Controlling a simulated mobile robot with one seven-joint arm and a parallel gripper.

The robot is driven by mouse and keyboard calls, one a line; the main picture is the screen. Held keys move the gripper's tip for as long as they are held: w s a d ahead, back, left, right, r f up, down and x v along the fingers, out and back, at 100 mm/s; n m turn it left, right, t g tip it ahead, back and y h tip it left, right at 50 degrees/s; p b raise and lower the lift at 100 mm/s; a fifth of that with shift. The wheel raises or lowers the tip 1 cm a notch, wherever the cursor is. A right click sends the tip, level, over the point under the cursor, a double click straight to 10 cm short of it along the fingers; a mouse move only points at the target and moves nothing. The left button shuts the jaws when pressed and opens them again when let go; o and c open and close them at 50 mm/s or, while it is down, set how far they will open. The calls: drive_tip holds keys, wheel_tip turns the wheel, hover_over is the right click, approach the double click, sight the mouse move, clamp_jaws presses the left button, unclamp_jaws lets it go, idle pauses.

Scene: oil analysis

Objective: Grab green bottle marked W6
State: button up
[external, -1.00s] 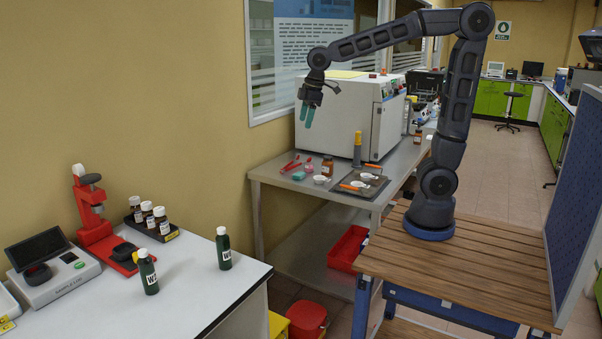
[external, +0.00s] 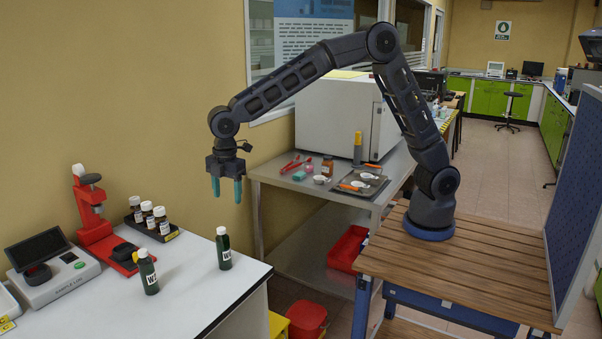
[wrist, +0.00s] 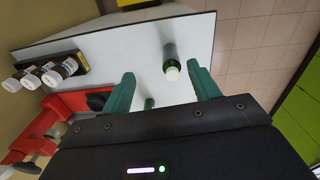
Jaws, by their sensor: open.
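Two dark green bottles with pale caps stand upright on the white bench. The right bottle (external: 224,250) has a partly turned label that I cannot read for certain. The left bottle (external: 149,276) has a white label starting with W; its digit is unclear. My gripper (external: 227,195) is open and empty, pointing down above the right bottle, clear of it. In the wrist view, one bottle (wrist: 169,54) lies between and beyond the teal fingertips (wrist: 160,75). Another green bottle (wrist: 149,103) shows small and partly hidden at the gripper body.
A rack of brown vials (external: 153,222), a red press (external: 95,225) and a grey instrument with a screen (external: 50,265) stand on the bench's left and back. The bench (external: 200,305) is clear around the right bottle. A grey table (external: 265,175) with tools stands behind.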

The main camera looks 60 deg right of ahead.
drive_tip(key=n, duration=0.2)
approach(223, 243)
drive_tip(key=shift+w+d+f, duration=0.2)
drive_tip(key=shift+w, duration=0.2)
drive_tip(key=shift+w+d+f, duration=0.15)
drive_tip(key=shift+w+f, duration=0.05)
drive_tip(key=shift+w, duration=0.15)
drive_tip(key=f, duration=1)
drive_tip(key=shift+w+d+f, duration=0.15)
drive_tip(key=shift+d+f, duration=0.05)
drive_tip(key=shift+f, duration=0.15)
drive_tip(key=c, duration=1.1)
drive_tip(key=shift+c, duration=0.2)
